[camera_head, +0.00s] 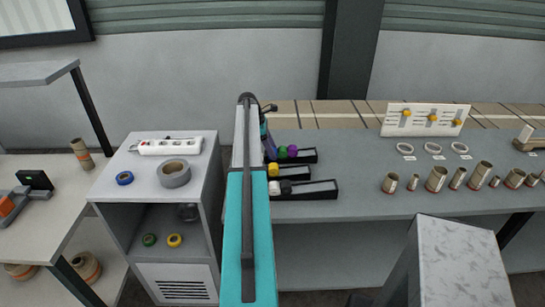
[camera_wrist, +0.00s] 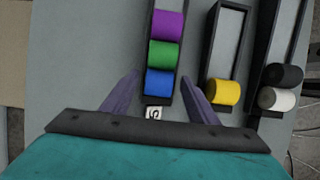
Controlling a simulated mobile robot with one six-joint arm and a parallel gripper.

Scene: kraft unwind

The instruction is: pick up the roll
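Several small coloured rolls lie in black trays on the grey counter. In the wrist view, one tray (camera_wrist: 148,96) holds a purple roll (camera_wrist: 168,24), a green roll (camera_wrist: 163,54) and a blue roll (camera_wrist: 159,82) in a row. My gripper (camera_wrist: 161,79) is open, its two purple fingers on either side of the blue roll's end of that tray. Contact cannot be told. To the right are a yellow roll (camera_wrist: 221,92), a black roll (camera_wrist: 284,77) and a white roll (camera_wrist: 278,98). In the head view my arm hides most of the gripper.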

